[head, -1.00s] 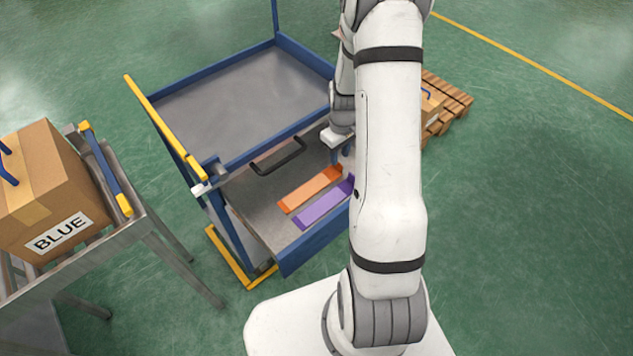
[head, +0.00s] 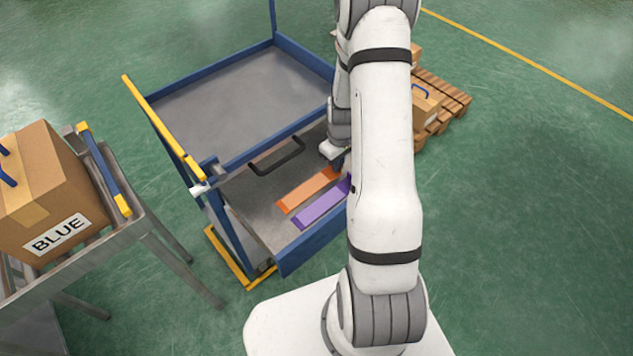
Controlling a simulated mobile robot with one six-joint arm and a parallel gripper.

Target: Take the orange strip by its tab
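The orange strip (head: 306,190) lies flat on the grey tray surface of the blue-framed cart, with a darker folded end at its lower left. Its upper right end is beside my gripper (head: 340,165), which is lowered there. A purple strip (head: 321,205) lies parallel to it, nearer the front edge. My arm partly covers the gripper and the right end of the purple strip. The fingers are too small and too hidden to tell whether they are open or touch the orange strip's end.
A black handle (head: 277,156) lies behind the strips. The blue cart rim (head: 314,246) borders the tray in front. A carton labelled BLUE (head: 42,190) stands on a metal table at left. A wooden pallet (head: 452,100) with cartons is at right.

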